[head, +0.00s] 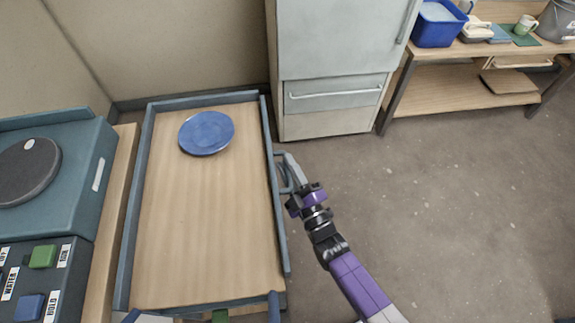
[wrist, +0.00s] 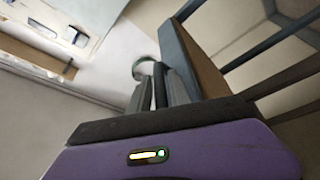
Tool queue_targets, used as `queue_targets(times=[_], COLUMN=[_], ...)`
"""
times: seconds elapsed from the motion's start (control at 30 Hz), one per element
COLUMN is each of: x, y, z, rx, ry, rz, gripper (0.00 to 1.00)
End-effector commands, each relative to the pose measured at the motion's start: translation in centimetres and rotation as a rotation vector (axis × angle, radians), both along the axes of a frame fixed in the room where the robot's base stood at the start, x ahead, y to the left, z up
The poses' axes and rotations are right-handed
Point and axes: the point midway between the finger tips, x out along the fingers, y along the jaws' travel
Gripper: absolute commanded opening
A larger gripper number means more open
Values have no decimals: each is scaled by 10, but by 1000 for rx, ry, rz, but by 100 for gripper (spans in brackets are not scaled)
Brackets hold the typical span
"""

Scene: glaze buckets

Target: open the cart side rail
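The cart (head: 205,235) has a wooden top edged by blue-grey rails. Its right side rail (head: 271,180) stands upright along the long edge, with a loop handle (head: 283,178) on its outer face. My gripper (head: 289,172) is at this handle, just outside the rail. In the wrist view my gripper (wrist: 160,90) has its two dark fingers close together, with a narrow dark bar between or just beyond them. The rail (wrist: 180,55) rises right beside the fingers. I cannot tell whether the fingers are closed on the handle.
A blue plate (head: 207,133) lies on the cart top near its far end. A grey cabinet (head: 333,95) stands just beyond the cart's far right corner. A bench with a blue bucket (head: 438,25) is at the back right. The floor (head: 450,200) to the right is clear.

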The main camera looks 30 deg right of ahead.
Motion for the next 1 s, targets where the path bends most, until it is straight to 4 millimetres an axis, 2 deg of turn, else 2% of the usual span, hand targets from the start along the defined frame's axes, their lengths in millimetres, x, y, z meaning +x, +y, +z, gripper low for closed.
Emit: queue_targets(times=[0.2, 0.33, 0.73, 1.0], x=[0, 0, 0, -3], y=[0, 0, -1, -6], z=[0, 0, -3, -12], rx=[0, 0, 26, 161], ry=[0, 1, -8, -52], rz=[0, 1, 0, -1], gripper=[23, 0, 0, 0])
